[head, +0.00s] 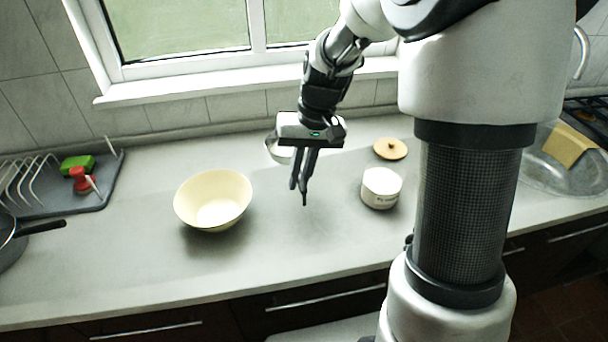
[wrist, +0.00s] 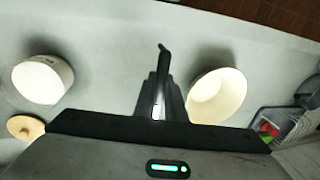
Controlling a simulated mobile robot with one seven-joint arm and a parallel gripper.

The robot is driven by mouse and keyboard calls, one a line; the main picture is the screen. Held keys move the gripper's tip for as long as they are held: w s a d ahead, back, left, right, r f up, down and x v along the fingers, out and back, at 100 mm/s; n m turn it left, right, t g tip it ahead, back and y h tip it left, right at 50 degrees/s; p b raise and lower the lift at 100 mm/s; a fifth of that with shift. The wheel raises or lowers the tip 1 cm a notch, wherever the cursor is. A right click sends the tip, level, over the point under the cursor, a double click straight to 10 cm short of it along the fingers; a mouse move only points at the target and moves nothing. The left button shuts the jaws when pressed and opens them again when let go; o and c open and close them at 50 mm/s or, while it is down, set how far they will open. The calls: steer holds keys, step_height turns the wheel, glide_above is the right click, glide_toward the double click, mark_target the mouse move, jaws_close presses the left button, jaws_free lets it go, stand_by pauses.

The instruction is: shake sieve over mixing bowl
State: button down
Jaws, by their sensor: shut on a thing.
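The cream mixing bowl (head: 213,212) stands upright on the counter left of my gripper; it also shows in the wrist view (wrist: 216,95). My gripper (head: 299,182) is to the right of the bowl and above the counter, not over the bowl. In the wrist view my gripper (wrist: 158,82) is shut on a thin dark handle (wrist: 163,48), whose end sticks out past the fingers. A round metal part, seemingly the basket of the sieve (head: 277,150), shows behind the gripper in the head view, partly hidden by it.
A white enamel pot (head: 381,190) stands open right of my gripper, with its round wooden lid (head: 390,148) lying behind it. A dish rack (head: 50,195) is at the far left, a sink (head: 550,172) at the right. The counter between bowl and pot is clear.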

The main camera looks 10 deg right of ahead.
steer(key=s+a, duration=0.2)
steer(key=a, duration=0.8)
steer(key=s+a, duration=0.2)
steer(key=a, duration=0.8)
steer(key=shift+a+p, duration=0.4)
stand_by(3.9)
stand_by(0.5)
steer(key=shift+f+b, duration=1.45)
steer(key=shift+f, duration=0.5)
